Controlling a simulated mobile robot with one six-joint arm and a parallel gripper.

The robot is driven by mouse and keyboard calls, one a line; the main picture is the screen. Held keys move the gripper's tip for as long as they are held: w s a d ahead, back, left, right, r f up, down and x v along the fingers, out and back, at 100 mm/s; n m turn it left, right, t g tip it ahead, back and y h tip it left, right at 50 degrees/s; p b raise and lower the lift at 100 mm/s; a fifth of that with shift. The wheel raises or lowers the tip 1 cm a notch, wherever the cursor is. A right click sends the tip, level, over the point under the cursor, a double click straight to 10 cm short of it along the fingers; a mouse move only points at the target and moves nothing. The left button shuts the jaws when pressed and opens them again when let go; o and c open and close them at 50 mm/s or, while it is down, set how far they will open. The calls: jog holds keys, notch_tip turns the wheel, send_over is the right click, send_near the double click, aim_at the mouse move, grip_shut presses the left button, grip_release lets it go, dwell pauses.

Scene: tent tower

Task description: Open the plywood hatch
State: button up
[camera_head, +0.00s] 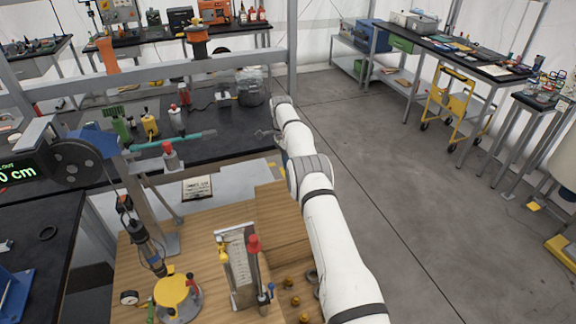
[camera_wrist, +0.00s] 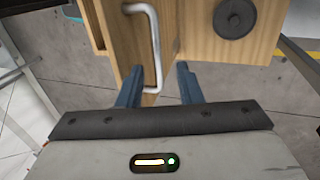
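In the wrist view, a light plywood piece (camera_wrist: 190,30) fills the top middle, with a bent metal handle (camera_wrist: 155,45) and a round dark disc (camera_wrist: 235,17) on it. My gripper (camera_wrist: 160,68) is open, with its two blue-grey fingers spread apart. The lower part of the handle shows between the fingers; I cannot tell whether either finger touches it. In the head view, my white arm reaches away over the bench, and its far end is mostly hidden behind the arm itself. I cannot make out the hatch there.
A wooden worktop (camera_head: 205,240) carries a metal stand with a red knob (camera_head: 254,243) and a yellow round device (camera_head: 177,294), left of my arm. A dark bench (camera_head: 240,145) holds small tools. Open grey floor (camera_head: 400,210) lies to the right, with a yellow cart (camera_head: 447,98) beyond.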

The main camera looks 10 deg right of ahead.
jog(key=p+v, duration=0.1)
jog(key=v, duration=0.2)
jog(key=shift+s, duration=0.1)
jog(key=shift+r, duration=0.15)
dwell(0.4)
jog(key=s+r+n+t+b, duration=0.1)
jog(key=s+r+n+b, duration=0.2)
jog(key=r, duration=0.6)
jog(key=s+r+n+t, duration=0.25)
jog(key=s+r, duration=0.25)
jog(key=r, duration=0.5)
jog(key=s+r+n+t+b, duration=0.1)
jog(key=s+r+n+b, duration=0.3)
jog(key=s, duration=1.1)
jog(key=s+f+n+t, duration=0.1)
jog(key=s+f+n, duration=0.2)
jog(key=s, duration=0.9)
jog(key=s+f+n+t+b, duration=0.1)
jog(key=s+f+n, duration=0.3)
jog(key=s, duration=0.8)
jog(key=shift+s+a+f+y, duration=0.15)
jog(key=shift+a+f+y, duration=0.15)
jog(key=shift+f, duration=0.5)
